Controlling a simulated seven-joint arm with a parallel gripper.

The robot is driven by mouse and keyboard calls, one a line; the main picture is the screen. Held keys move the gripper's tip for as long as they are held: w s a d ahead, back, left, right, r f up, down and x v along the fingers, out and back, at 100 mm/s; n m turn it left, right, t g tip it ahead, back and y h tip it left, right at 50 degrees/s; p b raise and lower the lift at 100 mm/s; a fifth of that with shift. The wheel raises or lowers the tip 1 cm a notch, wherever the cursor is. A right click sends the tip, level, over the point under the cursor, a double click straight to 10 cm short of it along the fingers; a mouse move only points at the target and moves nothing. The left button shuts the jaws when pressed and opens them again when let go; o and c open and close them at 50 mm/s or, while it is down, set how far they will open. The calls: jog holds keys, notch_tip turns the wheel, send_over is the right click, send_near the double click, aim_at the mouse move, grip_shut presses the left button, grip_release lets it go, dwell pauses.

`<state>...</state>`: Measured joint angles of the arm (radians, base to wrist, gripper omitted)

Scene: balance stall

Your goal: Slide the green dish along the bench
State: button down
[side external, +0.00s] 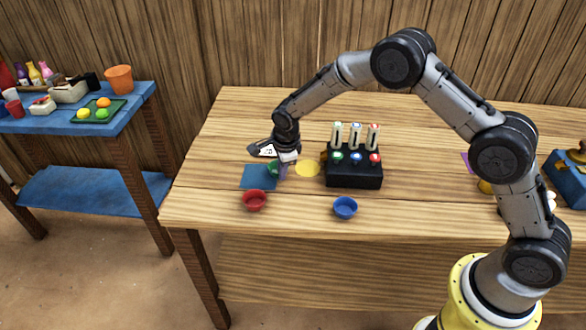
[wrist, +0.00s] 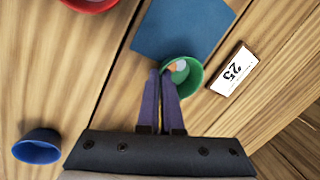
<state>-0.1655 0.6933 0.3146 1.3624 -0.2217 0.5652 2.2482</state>
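The green dish (side external: 273,166) is near the left part of the bench, at the edge of the blue square (side external: 258,178). In the wrist view the green dish (wrist: 194,82) overlaps a corner of the blue square (wrist: 185,30) and holds small orange and pale things. My gripper (side external: 283,173) is low at the dish's right side. In the wrist view my gripper's two purple fingers (wrist: 162,76) are close together, one over the inside of the dish and one outside, so they look shut on its rim. The fingers hide part of that rim.
A red bowl (side external: 254,201) and a blue bowl (side external: 345,208) stand near the bench's front. A yellow disc (side external: 307,168) and a black box (side external: 353,179) with coloured buttons lie to the right.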

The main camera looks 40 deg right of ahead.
aim_at(262, 181)
jog(key=shift+w+a, duration=0.4)
jog(key=shift+a, duration=0.4)
jog(key=shift+w+a, duration=0.4)
jog(key=shift+a, duration=0.45)
jog(key=shift+w+a, duration=0.4)
jog(key=shift+a, duration=0.4)
jog(key=c, duration=1)
grip_release()
jog(key=v, duration=1.4)
jog(key=shift+d, duration=0.1)
